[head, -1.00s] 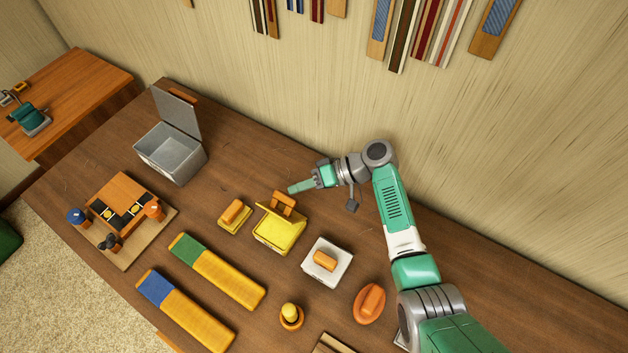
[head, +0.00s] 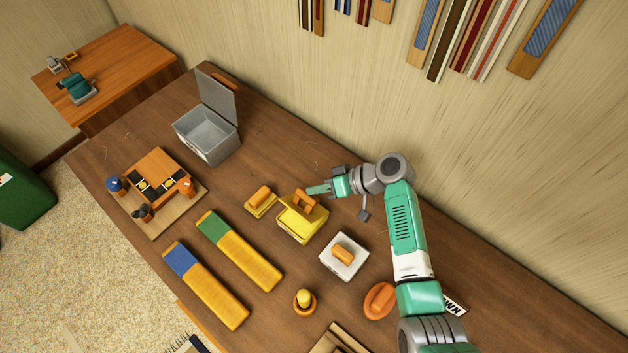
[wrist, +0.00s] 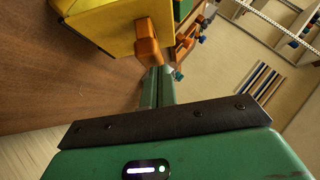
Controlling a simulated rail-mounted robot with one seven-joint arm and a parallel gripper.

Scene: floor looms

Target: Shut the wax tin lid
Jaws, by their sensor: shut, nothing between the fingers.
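The yellow tin (head: 297,231), which I take for the wax tin, stands on the bench. Its hinged yellow lid (head: 316,211) is raised at a slant, with an orange handle (head: 304,199) on its outer face. My gripper (head: 312,190) is shut and empty, behind the lid on the wall side, close to the handle. In the wrist view, the shut fingertips (wrist: 158,74) point at the orange handle (wrist: 149,46) and the yellow lid (wrist: 108,20) fills the upper left. I cannot tell whether the fingertips touch the handle.
A grey metal box (head: 207,143) with its lid up stands at the back left. Several other items lie in front. The wall is close behind my arm.

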